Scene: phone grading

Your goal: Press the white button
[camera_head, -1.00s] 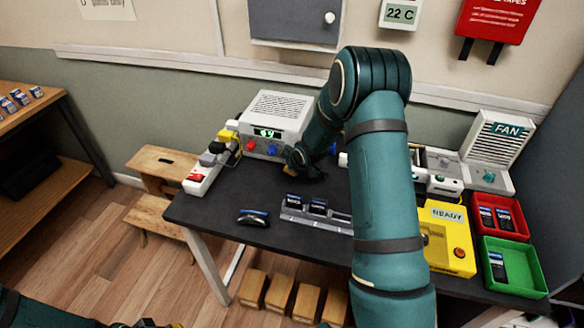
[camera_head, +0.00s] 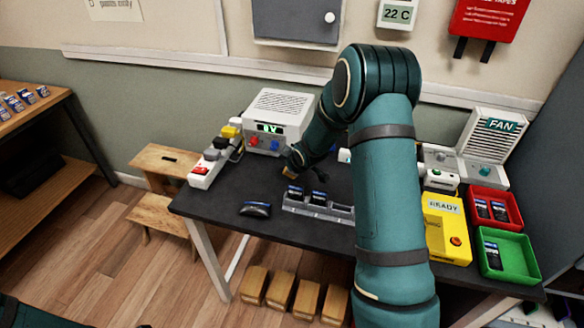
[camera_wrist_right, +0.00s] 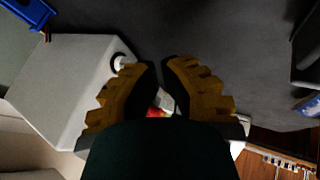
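I cannot make out a distinct white button. In the head view a small white part (camera_head: 344,156) shows beside my right forearm, mostly hidden. My right gripper (camera_head: 304,174) is just in front of this box, low over the dark table (camera_head: 225,195). In the right wrist view its yellow-padded fingers (camera_wrist_right: 160,65) have their tips almost together, with nothing held. A white box (camera_wrist_right: 70,85) with a dark ring lies left of them. My left gripper is out of frame.
A power strip (camera_head: 207,165) lies at the left end. A phone (camera_head: 255,209) and a phone rack (camera_head: 305,208) are in front. A yellow READY box (camera_head: 447,235), a red tray (camera_head: 515,207), a green tray (camera_head: 527,268) and a FAN unit (camera_head: 492,150) stand at the right.

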